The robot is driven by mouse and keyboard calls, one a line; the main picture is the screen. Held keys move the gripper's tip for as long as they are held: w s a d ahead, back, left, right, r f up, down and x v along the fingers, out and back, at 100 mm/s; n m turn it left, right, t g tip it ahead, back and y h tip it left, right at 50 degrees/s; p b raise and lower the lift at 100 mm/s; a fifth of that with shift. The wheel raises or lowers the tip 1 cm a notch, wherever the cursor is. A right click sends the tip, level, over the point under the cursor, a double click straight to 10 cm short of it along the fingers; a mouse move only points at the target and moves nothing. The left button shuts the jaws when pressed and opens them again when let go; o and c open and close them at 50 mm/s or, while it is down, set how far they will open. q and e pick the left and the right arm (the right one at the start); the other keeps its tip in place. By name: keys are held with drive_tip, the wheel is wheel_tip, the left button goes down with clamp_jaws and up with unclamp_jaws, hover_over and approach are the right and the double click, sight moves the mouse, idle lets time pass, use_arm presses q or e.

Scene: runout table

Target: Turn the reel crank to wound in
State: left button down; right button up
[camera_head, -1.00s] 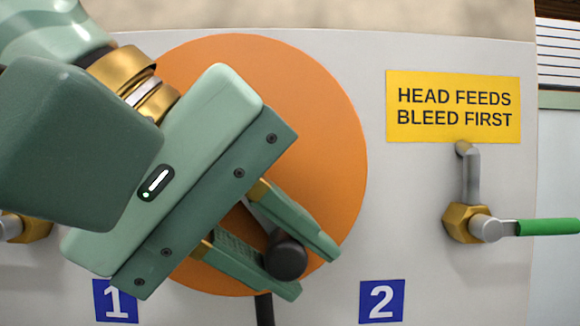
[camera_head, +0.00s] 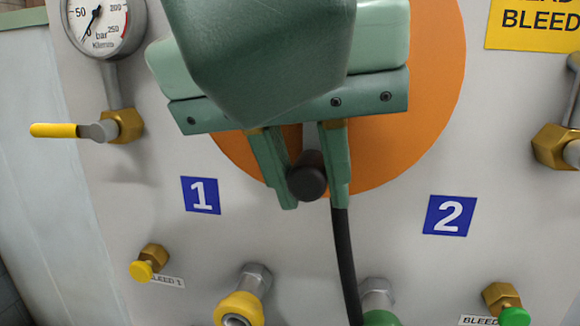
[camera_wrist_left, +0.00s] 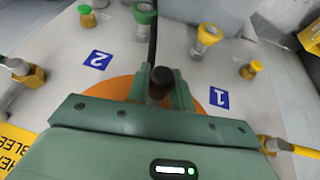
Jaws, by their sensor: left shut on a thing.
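The orange reel disc (camera_head: 432,90) is on the grey panel, largely hidden behind my left gripper in the head view. The crank's black knob (camera_head: 307,176) stands out near the lower edge of the disc. My left gripper (camera_head: 312,190) has its two fingers on either side of the knob and is shut on it. In the left wrist view, the knob (camera_wrist_left: 161,78) also sits between the fingers (camera_wrist_left: 161,85), with the orange disc (camera_wrist_left: 108,89) showing to either side. The crank arm behind the knob is mostly hidden. My right gripper is not in view.
A black hose (camera_head: 345,262) hangs below the disc. A gauge (camera_head: 100,22) and yellow-handled valve (camera_head: 118,127) are at left. Yellow (camera_head: 240,306) and green (camera_head: 380,316) couplings and bleed knobs (camera_head: 142,270) sit below. Blue plates 1 (camera_head: 201,195) and 2 (camera_head: 449,215) flank the hose.

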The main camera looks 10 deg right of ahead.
use_arm(q)
drive_tip(key=shift+r, duration=0.1)
idle(0.3)
drive_tip(key=c, duration=1.2)
unclamp_jaws()
drive_tip(key=shift+a, duration=0.1)
drive_tip(key=shift+c, duration=0.2)
drive_tip(key=shift+r, duration=0.2)
drive_tip(key=v, duration=1.5)
drive_tip(key=shift+s+r, duration=0.25)
drive_tip(key=shift+r, duration=0.1)
